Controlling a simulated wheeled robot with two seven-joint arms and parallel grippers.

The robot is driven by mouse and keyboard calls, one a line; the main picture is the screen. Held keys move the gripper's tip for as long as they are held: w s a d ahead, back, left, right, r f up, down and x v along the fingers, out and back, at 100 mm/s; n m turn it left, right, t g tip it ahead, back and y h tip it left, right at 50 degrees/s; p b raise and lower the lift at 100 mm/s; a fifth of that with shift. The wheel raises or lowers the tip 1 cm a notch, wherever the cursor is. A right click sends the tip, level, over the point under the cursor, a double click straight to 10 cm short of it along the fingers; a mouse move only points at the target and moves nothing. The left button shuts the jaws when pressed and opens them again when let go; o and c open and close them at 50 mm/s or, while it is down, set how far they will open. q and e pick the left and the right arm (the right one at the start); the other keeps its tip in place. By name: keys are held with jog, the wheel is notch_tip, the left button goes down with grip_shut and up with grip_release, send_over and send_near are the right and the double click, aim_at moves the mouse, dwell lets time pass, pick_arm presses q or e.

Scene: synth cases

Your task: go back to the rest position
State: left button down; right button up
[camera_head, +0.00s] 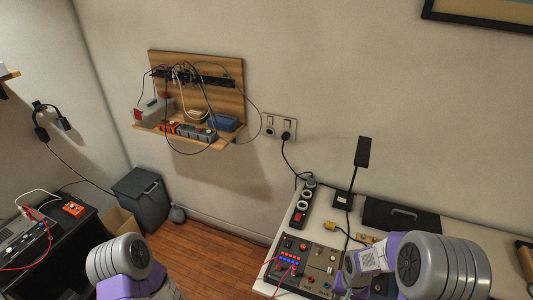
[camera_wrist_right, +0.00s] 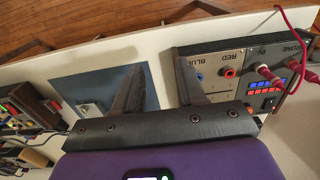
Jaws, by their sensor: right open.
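My right gripper (camera_wrist_right: 157,60) is open, with its two dark fingers apart and nothing between them. In the head view my right arm comes in from the lower right, over the white desk (camera_head: 459,232). A control panel (camera_head: 304,266) with coloured buttons and jacks lies on the desk. In the right wrist view this panel (camera_wrist_right: 240,85) is beside the right finger, with jacks labelled RED and BLUE; I cannot tell whether they touch. Part of my left arm shows at the lower left in the head view, but its gripper is out of view.
Red plugs (camera_wrist_right: 268,73) with a red cable sit in the panel. A desk lamp (camera_head: 362,152), a black case (camera_head: 400,218) and a power strip (camera_head: 303,205) are on the desk. A wooden wall shelf (camera_head: 224,75) holds cables. A dark bin (camera_head: 140,198) stands at left; wooden floor (camera_head: 215,250) is clear between.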

jog(key=s+a+f+n+y, duration=0.1)
jog(key=s+a+f+y, duration=0.3)
jog(key=s+a+f, duration=0.8)
jog(key=shift+a+f+n+t+b, duration=0.3)
jog(key=shift+a+f, duration=0.5)
jog(key=shift+a, duration=0.2)
